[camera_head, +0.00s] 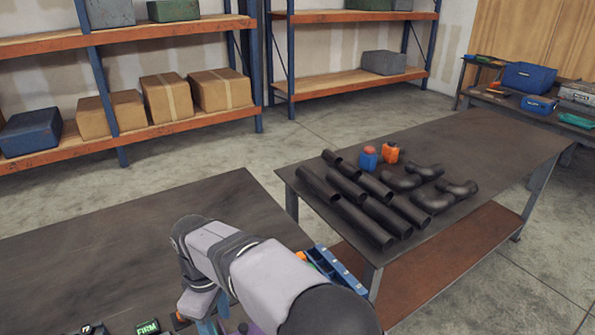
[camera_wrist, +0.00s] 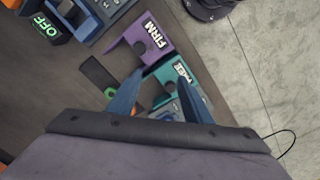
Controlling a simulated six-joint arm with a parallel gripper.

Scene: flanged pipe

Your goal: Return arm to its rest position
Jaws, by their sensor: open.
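My gripper (camera_wrist: 158,92) shows in the wrist view with its two blue fingers apart and nothing between them. It points down over the dark table (camera_wrist: 45,100), above a purple holder (camera_wrist: 137,38) marked FIRM and a teal holder (camera_wrist: 165,72) whose label is partly covered by a finger. In the head view my arm spans the lower middle of the picture. The gripper's fingertips are hidden there behind the arm. I cannot tell the height of the fingers above the holders.
In the wrist view a black block (camera_wrist: 47,28) reads OFF, and a dark flat piece (camera_wrist: 99,75) lies beside the holders. Open floor separates the tables from the shelves.

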